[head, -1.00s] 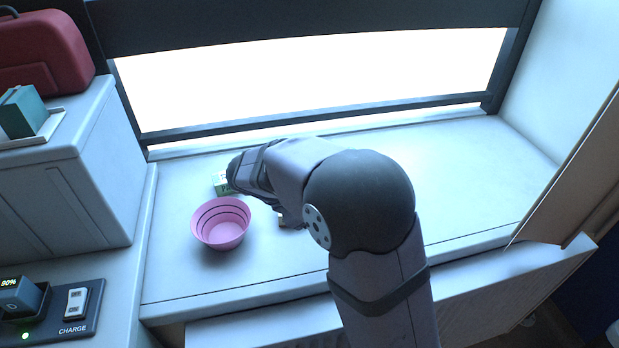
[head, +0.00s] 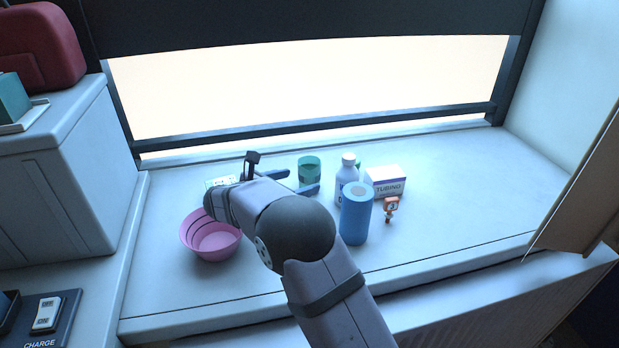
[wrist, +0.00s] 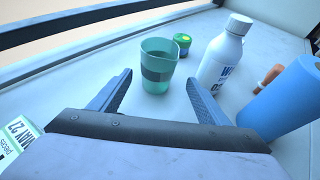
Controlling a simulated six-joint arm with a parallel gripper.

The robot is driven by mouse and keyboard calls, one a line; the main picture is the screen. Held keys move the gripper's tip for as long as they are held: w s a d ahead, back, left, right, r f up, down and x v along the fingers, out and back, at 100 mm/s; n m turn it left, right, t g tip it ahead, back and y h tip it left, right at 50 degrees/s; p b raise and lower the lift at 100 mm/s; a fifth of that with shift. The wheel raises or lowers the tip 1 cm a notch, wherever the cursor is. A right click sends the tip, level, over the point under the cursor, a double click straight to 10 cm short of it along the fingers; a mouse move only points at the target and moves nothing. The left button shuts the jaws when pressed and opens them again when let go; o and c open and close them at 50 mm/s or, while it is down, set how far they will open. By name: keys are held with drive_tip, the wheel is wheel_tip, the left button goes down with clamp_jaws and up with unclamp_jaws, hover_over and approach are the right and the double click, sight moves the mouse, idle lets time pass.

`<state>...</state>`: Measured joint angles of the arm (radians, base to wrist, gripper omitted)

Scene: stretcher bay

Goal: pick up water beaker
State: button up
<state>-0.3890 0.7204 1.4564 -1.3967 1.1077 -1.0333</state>
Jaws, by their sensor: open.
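The water beaker appears to be the translucent green cup (head: 309,166) with a darker band, upright on the counter towards the window. In the wrist view the beaker (wrist: 158,62) stands upright just ahead of my gripper. My gripper (head: 304,181) is open and empty, with its two blue fingers pointing at the beaker. In the wrist view the gripper (wrist: 160,79) has one finger to each side of the beaker's line, with the beaker at or just beyond the fingertips. I cannot tell whether they touch.
A white bottle (head: 346,172), blue cylinder (head: 355,218), tubing box (head: 386,181) and small orange item (head: 391,208) stand right of the beaker. A pink bowl (head: 212,240) and a white-green box (head: 220,182) are left. The counter's right side is clear.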

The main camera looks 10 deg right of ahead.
sight(303, 179)
drive_tip(key=shift+p+x, duration=0.65)
drive_tip(key=shift+x, duration=2.1)
drive_tip(key=shift+w+a+f, duration=0.1)
drive_tip(key=shift+w+a, duration=0.05)
drive_tip(key=shift+a, duration=0.05)
drive_tip(key=c, duration=1.2)
